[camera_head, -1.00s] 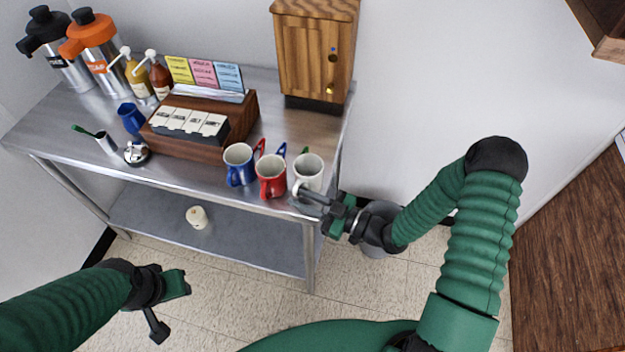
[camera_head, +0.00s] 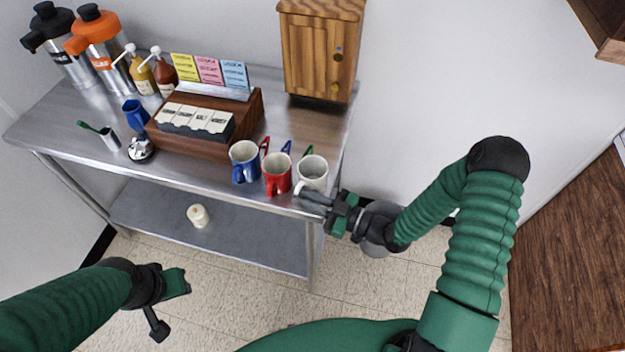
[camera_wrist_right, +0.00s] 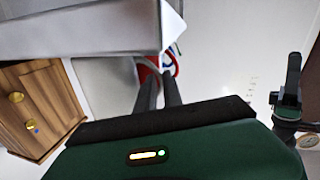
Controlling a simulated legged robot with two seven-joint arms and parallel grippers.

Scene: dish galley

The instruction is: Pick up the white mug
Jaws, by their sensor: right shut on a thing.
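The white mug (camera_head: 313,176) stands upright at the front right corner of the steel table, right of a red mug (camera_head: 277,175) and a blue mug (camera_head: 244,163). My right gripper (camera_head: 308,196) reaches in from the right and is shut on the white mug at its handle side, low on the near side. I cannot tell whether the mug's base is clear of the table. In the right wrist view the two dark fingers (camera_wrist_right: 160,92) lie close together, with part of the red mug beyond them. My left gripper (camera_head: 168,305) is open and empty, away from the table.
A wooden cabinet (camera_head: 320,50) stands at the table's back right. A brown organizer box (camera_head: 190,148) sits behind the mugs, with bottles and thermoses to the left. A candle (camera_head: 198,215) is on the lower shelf (camera_head: 240,240). A grey bin (camera_head: 376,245) stands on the floor.

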